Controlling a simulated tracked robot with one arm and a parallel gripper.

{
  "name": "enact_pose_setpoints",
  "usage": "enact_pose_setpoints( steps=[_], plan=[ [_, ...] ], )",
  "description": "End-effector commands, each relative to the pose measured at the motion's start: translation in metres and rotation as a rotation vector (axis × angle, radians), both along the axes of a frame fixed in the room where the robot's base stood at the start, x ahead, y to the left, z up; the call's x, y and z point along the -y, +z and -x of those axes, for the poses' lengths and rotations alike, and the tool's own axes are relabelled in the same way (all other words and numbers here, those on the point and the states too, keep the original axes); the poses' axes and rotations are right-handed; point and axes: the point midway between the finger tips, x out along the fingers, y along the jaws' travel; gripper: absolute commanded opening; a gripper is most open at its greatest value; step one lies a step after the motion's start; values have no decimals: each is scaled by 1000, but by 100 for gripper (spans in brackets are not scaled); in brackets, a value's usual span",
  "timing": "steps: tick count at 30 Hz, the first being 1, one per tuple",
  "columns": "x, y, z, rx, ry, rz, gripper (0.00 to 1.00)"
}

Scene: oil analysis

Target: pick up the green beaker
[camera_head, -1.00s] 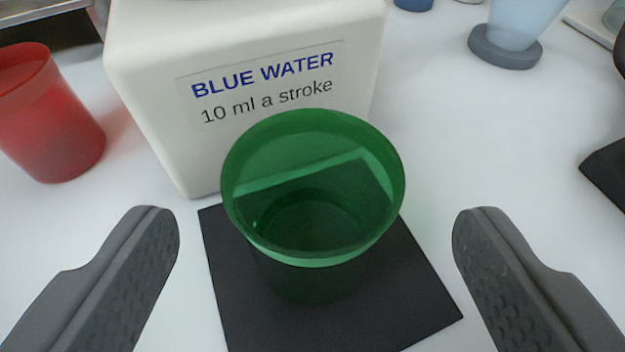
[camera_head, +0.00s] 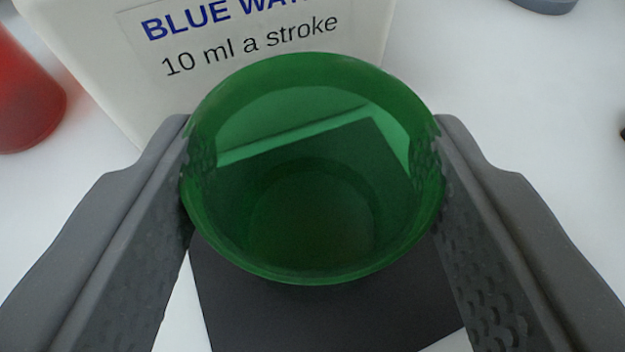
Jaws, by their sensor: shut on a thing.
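The green beaker (camera_head: 312,225) is a translucent, open-topped cup seen from above in the middle of the view. It stands upright over a black mat (camera_head: 330,318), and I see no liquid surface in it. My gripper (camera_head: 312,150) is shut on the beaker, with one dark grey finger against its left side and the other against its right side. The beaker's underside is hidden, so I cannot tell whether it still touches the mat.
A white container (camera_head: 225,70) labelled "BLUE WATER 10 ml a stroke" stands right behind the beaker. A red beaker (camera_head: 28,100) is at the far left. A grey round base (camera_head: 545,4) shows at the top right.

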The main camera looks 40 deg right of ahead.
Motion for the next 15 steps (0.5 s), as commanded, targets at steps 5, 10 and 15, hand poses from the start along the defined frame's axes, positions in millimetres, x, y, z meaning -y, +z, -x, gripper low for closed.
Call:
enact_pose_setpoints(
  steps=[5,10,15],
  plan=[
    [0,2,0,0,0,0,24],
    [0,9,0,2,0,1,24],
    [0,22,0,2,0,1,24]
  ],
)
